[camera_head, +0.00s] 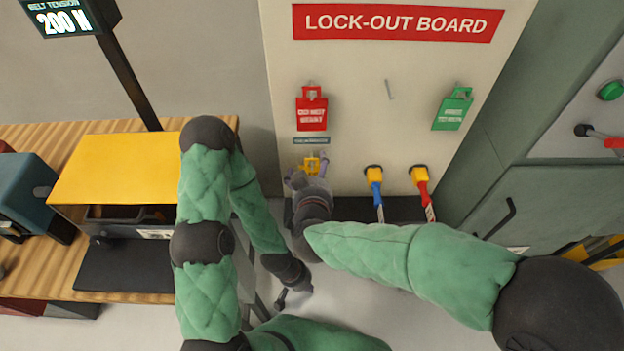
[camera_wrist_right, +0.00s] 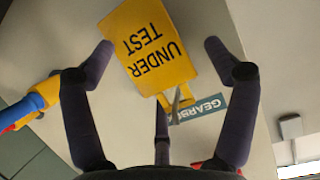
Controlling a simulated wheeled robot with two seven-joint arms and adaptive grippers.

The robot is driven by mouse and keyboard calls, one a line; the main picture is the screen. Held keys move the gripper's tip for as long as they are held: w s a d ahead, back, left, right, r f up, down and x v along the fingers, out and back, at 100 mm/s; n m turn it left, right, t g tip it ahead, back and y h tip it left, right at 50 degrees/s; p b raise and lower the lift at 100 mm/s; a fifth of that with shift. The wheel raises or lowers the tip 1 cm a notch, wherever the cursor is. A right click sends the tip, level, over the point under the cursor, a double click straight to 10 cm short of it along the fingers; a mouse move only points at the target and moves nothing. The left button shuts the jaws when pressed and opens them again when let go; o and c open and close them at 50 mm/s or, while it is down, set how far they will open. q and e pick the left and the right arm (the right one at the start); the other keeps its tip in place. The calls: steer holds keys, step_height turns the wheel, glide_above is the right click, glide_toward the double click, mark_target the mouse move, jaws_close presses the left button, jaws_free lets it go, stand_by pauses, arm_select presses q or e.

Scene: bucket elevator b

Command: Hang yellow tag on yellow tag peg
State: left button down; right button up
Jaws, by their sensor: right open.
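The yellow tag (camera_wrist_right: 150,45), printed UNDER TEST, fills the top middle of the right wrist view, upside down there. Its slotted end lies over a thin grey peg (camera_wrist_right: 176,103) beside a blue-grey GEARBOX label (camera_wrist_right: 205,108), and it appears to hang on that peg. In the head view only a yellow bit of the tag (camera_head: 312,161) shows below the label. My right gripper (camera_head: 308,172) is at the board, open, its dark fingers (camera_wrist_right: 158,50) spread around the tag with gaps on both sides. My left gripper (camera_head: 291,296) is low, away from the board; its fingers are too small to read.
The lock-out board (camera_head: 350,65) holds a red tag (camera_head: 312,110), a green tag (camera_head: 453,109) and a bare peg (camera_head: 390,90). Blue-handled (camera_head: 376,185) and red-handled (camera_head: 421,185) yellow-topped items hang right of my right gripper. A wooden bench (camera_head: 105,268) stands left.

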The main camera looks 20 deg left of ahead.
steer(key=shift+w, duration=0.1)
steer(key=c, duration=1.3)
steer(key=shift+r+p, duration=0.5)
steer(key=shift+p, duration=0.25)
steer(key=shift+s+d+p, duration=0.3)
steer(key=shift+s+p, duration=0.2)
steer(key=shift+s, duration=0.65)
steer(key=shift+s+d+p, duration=0.35)
steer(key=shift+s+p, duration=0.15)
steer(key=shift+s, duration=0.6)
steer(key=shift+s+d+p, duration=0.3)
steer(key=shift+s+p, duration=0.2)
steer(key=shift+s, duration=0.65)
